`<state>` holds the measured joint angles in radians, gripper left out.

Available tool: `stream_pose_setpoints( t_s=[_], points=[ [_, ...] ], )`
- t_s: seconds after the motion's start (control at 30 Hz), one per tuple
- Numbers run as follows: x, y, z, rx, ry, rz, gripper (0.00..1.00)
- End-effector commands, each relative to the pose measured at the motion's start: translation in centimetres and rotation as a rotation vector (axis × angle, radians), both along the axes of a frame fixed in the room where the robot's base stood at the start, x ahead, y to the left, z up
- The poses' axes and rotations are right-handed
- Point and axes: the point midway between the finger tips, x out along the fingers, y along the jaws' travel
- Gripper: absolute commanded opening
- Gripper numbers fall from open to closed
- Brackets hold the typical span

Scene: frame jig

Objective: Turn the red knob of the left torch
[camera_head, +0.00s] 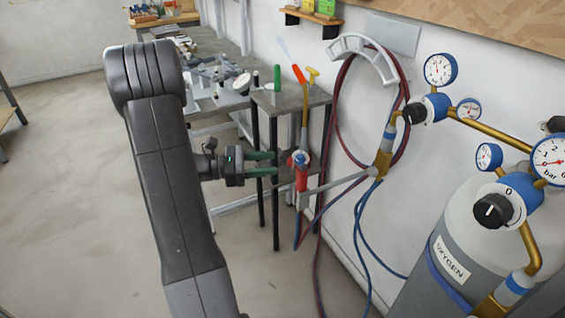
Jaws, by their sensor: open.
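The left torch (302,182) stands upright in a bracket near the wall, with a red lower body and a brass tube rising from it. A small red knob (293,161) and a blue part sit close together at its valve; their details are too small to tell. My gripper (275,163) is open and empty, its two green fingers one above the other, pointing right at the valve. The fingertips appear just left of the knob; I cannot tell whether they touch it. A second brass torch-like piece (382,160) is at the bracket's right end.
A small grey table (300,100) with a green upright object (277,78) stands behind the torch. Red and blue hoses (365,235) hang along the wall. The oxygen cylinder (455,240) with gauges fills the right.

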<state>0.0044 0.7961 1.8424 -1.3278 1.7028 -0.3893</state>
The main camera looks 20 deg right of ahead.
Motion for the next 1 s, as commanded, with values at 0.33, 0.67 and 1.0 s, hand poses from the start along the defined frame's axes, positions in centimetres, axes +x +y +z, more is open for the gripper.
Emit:
stream_pose_setpoints(
  t_s=[0.33, 0.67, 1.0],
  points=[
    [-1.2, -4.1, 0.0, 0.000, -0.001, -0.001, 0.44],
    [-1.3, -4.5, 0.0, 0.000, -0.001, 0.000, 0.44],
    [-1.3, -4.5, 0.0, -0.001, -0.002, 0.000, 0.02]
  ],
)
